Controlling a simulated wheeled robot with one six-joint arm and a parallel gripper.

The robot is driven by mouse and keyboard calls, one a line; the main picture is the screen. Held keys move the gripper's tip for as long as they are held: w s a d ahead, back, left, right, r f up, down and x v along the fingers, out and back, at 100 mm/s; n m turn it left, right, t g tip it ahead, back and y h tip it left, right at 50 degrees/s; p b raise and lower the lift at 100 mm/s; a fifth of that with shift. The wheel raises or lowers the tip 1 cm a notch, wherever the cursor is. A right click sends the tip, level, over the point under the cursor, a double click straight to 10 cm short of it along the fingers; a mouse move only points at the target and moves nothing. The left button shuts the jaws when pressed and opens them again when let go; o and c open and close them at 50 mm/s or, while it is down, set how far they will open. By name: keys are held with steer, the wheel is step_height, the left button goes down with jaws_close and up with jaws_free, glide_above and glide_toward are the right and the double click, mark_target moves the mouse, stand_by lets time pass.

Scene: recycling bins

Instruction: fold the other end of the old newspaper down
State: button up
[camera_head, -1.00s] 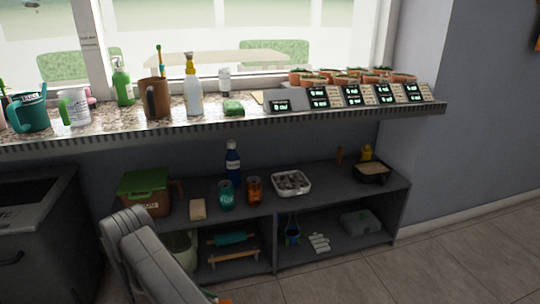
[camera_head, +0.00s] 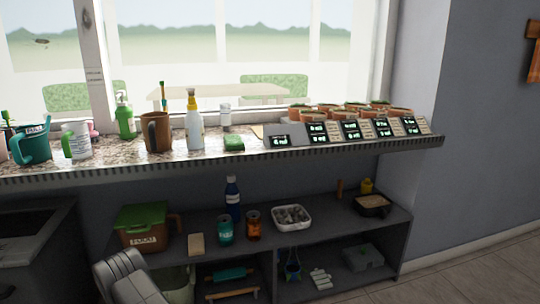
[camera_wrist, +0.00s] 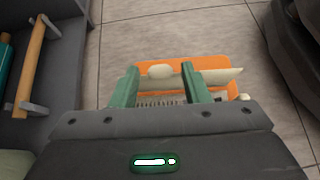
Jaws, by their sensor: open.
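In the wrist view my gripper (camera_wrist: 160,70) is open, with its two green fingers apart. Beyond and between the fingers is an orange flat piece (camera_wrist: 185,63) on the floor side. A pale cream strip (camera_wrist: 222,76) lies across it, with a rounded pale lump near the left finger. A greyish lined patch, perhaps print, shows between the fingers. I cannot tell for sure which of these is the old newspaper. Whether the fingers touch anything is unclear, and my gripper's body hides the near part. The head view shows no clear newspaper.
A dark shelf unit (camera_head: 330,215) holds jars, a green-lidded food bin (camera_head: 144,227), a white tray (camera_head: 291,217) and a dark pan (camera_head: 372,205). Above it runs a counter (camera_head: 380,148) with cups, bottles and label stands. Tiled floor (camera_wrist: 170,25) is open ahead in the wrist view.

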step_height(320, 180, up, 7)
steer(key=p, duration=0.3)
stand_by(0.5)
steer(key=shift+f, duration=0.1)
stand_by(0.8)
step_height(320, 180, down, 7)
steer(key=b, duration=0.3)
steer(key=shift+f, duration=0.1)
steer(key=shift+d, duration=0.15)
steer(key=shift+r, duration=0.2)
